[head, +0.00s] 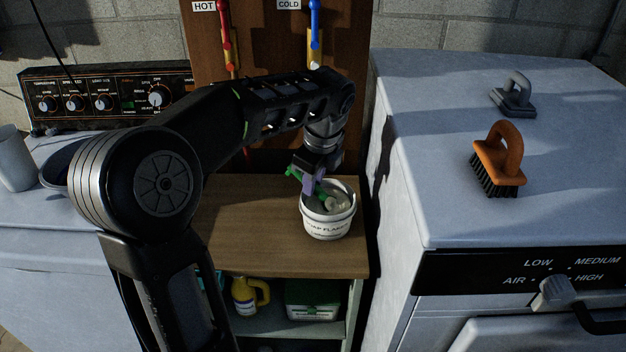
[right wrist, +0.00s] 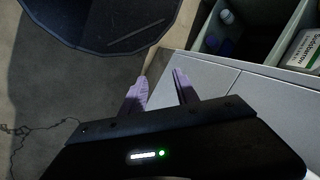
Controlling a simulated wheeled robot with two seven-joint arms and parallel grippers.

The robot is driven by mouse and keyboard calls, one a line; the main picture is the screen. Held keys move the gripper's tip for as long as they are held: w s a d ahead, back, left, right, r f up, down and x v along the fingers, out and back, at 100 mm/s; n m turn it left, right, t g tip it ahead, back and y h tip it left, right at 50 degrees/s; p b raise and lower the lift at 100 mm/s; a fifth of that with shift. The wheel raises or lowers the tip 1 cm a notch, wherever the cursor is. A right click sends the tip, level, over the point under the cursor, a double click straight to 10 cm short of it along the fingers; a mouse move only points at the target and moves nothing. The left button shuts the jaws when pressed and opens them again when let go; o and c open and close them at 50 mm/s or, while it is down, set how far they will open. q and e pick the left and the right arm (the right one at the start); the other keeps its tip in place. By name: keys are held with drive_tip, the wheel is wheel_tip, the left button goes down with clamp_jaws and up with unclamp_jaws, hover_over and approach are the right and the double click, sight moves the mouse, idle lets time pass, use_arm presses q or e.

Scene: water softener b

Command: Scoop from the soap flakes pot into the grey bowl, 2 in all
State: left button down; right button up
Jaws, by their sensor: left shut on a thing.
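The white soap flakes pot (head: 329,226) stands on the wooden cabinet top, near its right edge. My left gripper (head: 309,182) is over the pot's rim and shut on a green scoop (head: 320,193). The scoop's lower end reaches into the pot's mouth, and I cannot tell how much it holds. Pale flakes show inside the pot. A bowl (head: 50,174), likely the grey one, stands on the white machine at the left. My arm hides most of it, and its contents are not visible. My right gripper (right wrist: 160,82) is open and empty in the right wrist view.
A pale cup (head: 14,160) stands beside the bowl. An orange brush (head: 500,158) and a grey brush (head: 514,94) sit on the right-hand white machine. A yellow bottle (head: 247,295) and a green-and-white box (head: 312,299) are on the shelf below. The wooden top left of the pot is clear.

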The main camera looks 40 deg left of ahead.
use_arm(q)
drive_tip(key=shift+r, duration=0.1)
idle(0.4)
drive_tip(key=shift+r+p, duration=1.45)
drive_tip(key=shift+p, duration=0.1)
wheel_tip(320, 180, up, 4)
drive_tip(key=p, duration=0.4)
drive_tip(key=shift+r, duration=0.25)
drive_tip(key=shift+f, duration=0.1)
